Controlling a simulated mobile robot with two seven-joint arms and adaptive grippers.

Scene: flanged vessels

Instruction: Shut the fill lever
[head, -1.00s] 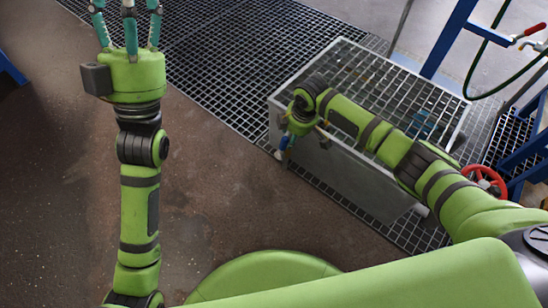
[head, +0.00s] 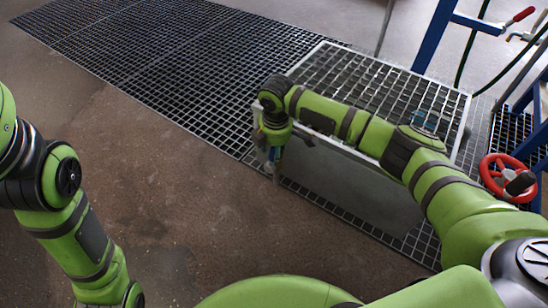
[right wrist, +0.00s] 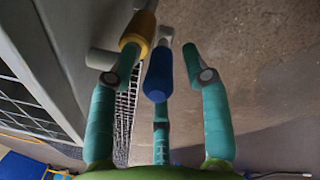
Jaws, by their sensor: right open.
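My right gripper (head: 272,160) hangs at the near left corner of a grey metal tank with a grated top (head: 365,195). In the right wrist view its teal fingers (right wrist: 160,60) are spread open. A lever with a blue grip (right wrist: 158,75) lies between the outer fingers, over the middle one; I cannot tell whether they touch. A yellow grip (right wrist: 138,30) on a grey stem is beside it, by the left finger's tip. I cannot tell which of the two is the fill lever. My left arm shows at the left edge of the head view, but its gripper is out of view.
A red handwheel (head: 505,176) and blue frame posts (head: 434,38) stand on the right. A red-handled lever (head: 519,16) is at the top right. Dark floor grating (head: 170,50) runs behind the tank. The brown floor (head: 160,170) on the left is clear.

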